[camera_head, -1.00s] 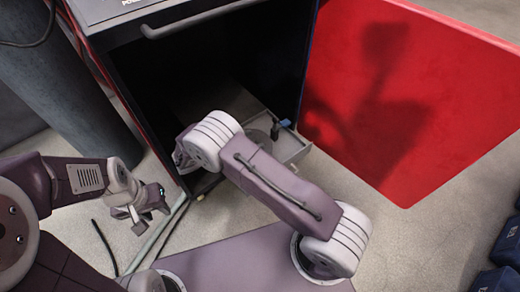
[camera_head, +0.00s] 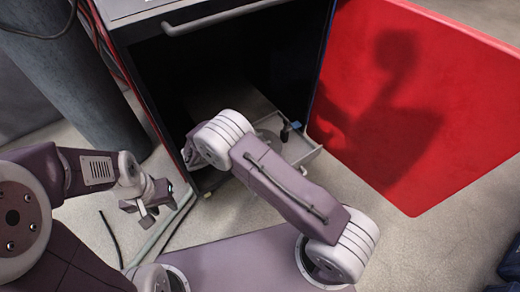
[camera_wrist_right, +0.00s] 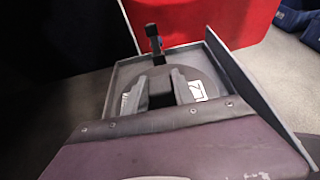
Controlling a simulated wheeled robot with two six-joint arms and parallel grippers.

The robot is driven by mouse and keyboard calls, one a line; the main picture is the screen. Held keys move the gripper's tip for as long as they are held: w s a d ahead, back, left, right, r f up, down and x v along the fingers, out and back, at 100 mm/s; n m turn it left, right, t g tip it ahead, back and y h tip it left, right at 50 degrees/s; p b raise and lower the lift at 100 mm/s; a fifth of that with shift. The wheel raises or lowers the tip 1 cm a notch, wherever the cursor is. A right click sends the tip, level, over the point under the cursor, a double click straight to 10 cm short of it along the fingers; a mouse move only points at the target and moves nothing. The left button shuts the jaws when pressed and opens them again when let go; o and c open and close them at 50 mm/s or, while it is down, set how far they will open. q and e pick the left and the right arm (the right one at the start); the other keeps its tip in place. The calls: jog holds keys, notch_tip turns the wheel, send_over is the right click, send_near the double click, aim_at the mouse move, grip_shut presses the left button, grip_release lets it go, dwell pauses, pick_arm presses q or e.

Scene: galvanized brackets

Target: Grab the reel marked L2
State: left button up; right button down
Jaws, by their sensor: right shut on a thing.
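The reel (camera_wrist_right: 207,79) is a grey disc lying flat in a shallow grey tray-like drawer (camera_wrist_right: 232,68) in the right wrist view. A white label (camera_wrist_right: 197,91) on it has dark marks that look like an L and a digit, turned around; I cannot read them surely. In the head view the right arm hides the gripper and most of the reel (camera_head: 268,127). My left gripper (camera_head: 150,202) hangs away at the left, empty; its jaw opening is unclear.
The drawer sticks out from a dark open cabinet (camera_head: 141,15). A black upright piece (camera_wrist_right: 154,40) stands at the tray's far end. A red panel (camera_head: 440,110) is to the right, a grey cylinder (camera_head: 62,85) to the left. Cables lie on the floor.

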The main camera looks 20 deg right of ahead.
dwell(0.9)
notch_tip(320, 180, up, 9)
jog(key=p, duration=0.5)
jog(key=shift+r, duration=0.1)
jog(key=shift+r+p, duration=0.45)
